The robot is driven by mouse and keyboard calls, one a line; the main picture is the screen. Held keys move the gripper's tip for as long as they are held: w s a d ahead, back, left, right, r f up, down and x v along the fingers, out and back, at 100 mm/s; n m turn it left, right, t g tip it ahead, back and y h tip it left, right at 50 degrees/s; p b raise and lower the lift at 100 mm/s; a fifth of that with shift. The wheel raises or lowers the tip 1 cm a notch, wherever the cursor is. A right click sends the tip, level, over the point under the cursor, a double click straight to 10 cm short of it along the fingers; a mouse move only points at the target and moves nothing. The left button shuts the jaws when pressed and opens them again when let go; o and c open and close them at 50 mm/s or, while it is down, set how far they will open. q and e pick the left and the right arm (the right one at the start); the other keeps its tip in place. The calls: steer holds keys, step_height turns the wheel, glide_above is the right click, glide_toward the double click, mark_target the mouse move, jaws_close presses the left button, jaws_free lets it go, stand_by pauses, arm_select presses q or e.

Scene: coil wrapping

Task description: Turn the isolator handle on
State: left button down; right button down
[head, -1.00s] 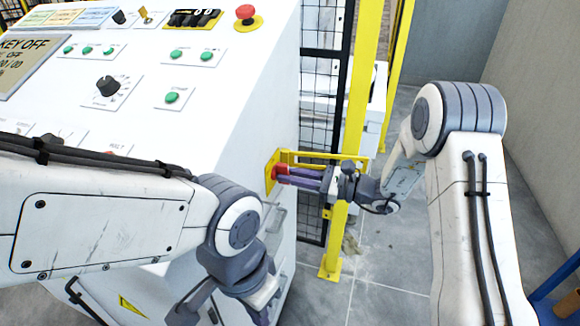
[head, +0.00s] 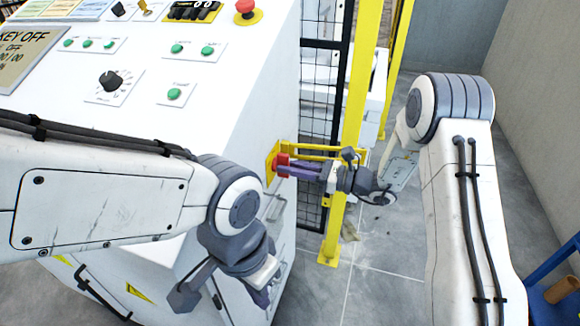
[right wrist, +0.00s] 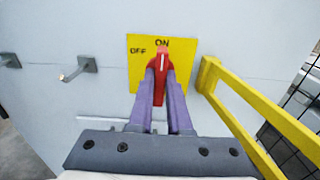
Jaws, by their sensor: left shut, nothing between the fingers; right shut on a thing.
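The isolator's red handle (right wrist: 161,64) sits on a yellow plate (right wrist: 134,74) marked OFF at the left and ON at the top. In the right wrist view the handle stands nearly upright, its upper end just under ON. My right gripper (right wrist: 161,86) is shut on the handle, one purple finger on each side. In the head view the handle (head: 282,160) shows at the cabinet's side, with my right gripper (head: 284,168) reaching it from the right. My left gripper (head: 262,297) is shut and empty, low in front of the cabinet and apart from the handle.
A yellow guard bar (right wrist: 250,118) sticks out just right of the plate. A yellow post (head: 354,110) and black mesh fence (head: 316,90) stand behind my right gripper. The white cabinet (head: 235,110) carries buttons and a dial. Grey floor (head: 375,285) lies open between the arms.

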steer(key=c, duration=0.9)
jaws_free()
steer(key=shift+o, duration=0.2)
steer(key=v, duration=1)
steer(key=shift+d, duration=0.25)
steer(key=shift+s, duration=0.1)
